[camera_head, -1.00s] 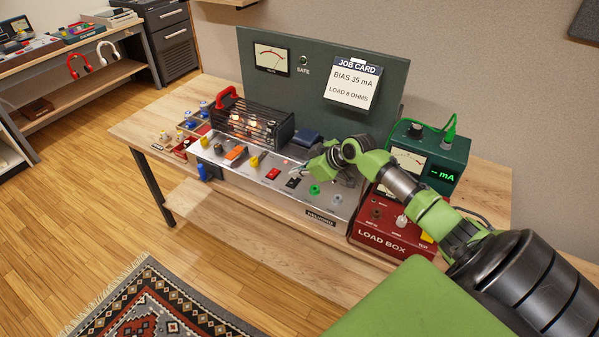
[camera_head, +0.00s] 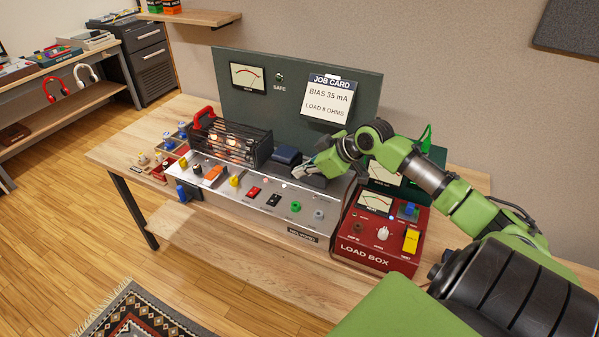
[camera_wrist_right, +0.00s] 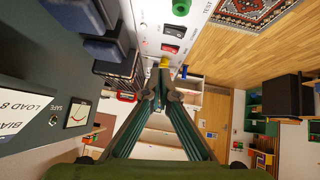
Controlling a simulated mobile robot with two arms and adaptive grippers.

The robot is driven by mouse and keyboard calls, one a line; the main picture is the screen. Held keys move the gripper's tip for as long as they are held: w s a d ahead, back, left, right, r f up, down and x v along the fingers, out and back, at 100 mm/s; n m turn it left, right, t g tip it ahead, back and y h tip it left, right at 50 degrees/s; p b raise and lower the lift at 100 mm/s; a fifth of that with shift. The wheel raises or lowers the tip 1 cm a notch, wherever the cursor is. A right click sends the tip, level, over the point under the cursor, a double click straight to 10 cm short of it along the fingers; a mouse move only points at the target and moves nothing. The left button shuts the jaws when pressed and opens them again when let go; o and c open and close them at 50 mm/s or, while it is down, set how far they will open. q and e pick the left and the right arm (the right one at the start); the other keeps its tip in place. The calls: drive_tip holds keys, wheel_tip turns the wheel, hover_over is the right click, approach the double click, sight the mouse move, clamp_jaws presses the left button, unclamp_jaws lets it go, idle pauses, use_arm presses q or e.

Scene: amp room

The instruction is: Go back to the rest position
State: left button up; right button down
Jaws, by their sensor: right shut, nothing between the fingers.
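My right gripper (camera_head: 303,171) is above the silver amplifier chassis (camera_head: 262,200), near its back edge and to the right of the dark blue transformer block (camera_head: 287,155). Its fingers are shut with nothing between them. In the right wrist view the fingertips (camera_wrist_right: 162,68) come together over the room, with the amplifier's panel beyond. My right arm reaches in from the lower right, over the red load box (camera_head: 364,257). My left gripper is not in view.
The wooden bench (camera_head: 120,150) carries the amplifier, a tube cage (camera_head: 232,142) and small parts bins at its left end. A dark green panel with a job card (camera_head: 328,98) stands behind. The green meter box is partly hidden by my arm. Open floor lies in front.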

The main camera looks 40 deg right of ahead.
idle(0.3)
drive_tip(key=s+a+f+g, duration=0.4)
drive_tip(key=s+a+f, duration=1.1)
drive_tip(key=a+f, duration=0.15)
drive_tip(key=s+a+r+m+g+h, duration=0.1)
drive_tip(key=s+a+r+m+h, duration=0.15)
drive_tip(key=s+a, duration=0.85)
drive_tip(key=s+d+f+g, duration=0.1)
drive_tip(key=s+f, duration=0.1)
drive_tip(key=f, duration=1.2)
drive_tip(key=s+d+f, duration=0.1)
drive_tip(key=s+f, duration=0.1)
drive_tip(key=f, duration=1.2)
drive_tip(key=s+d+f+g, duration=0.1)
drive_tip(key=s+d+f, duration=0.1)
drive_tip(key=s+f, duration=1.2)
drive_tip(key=s, duration=0.2)
drive_tip(key=shift+s+d+f+g, duration=0.3)
drive_tip(key=shift+s+d, duration=0.1)
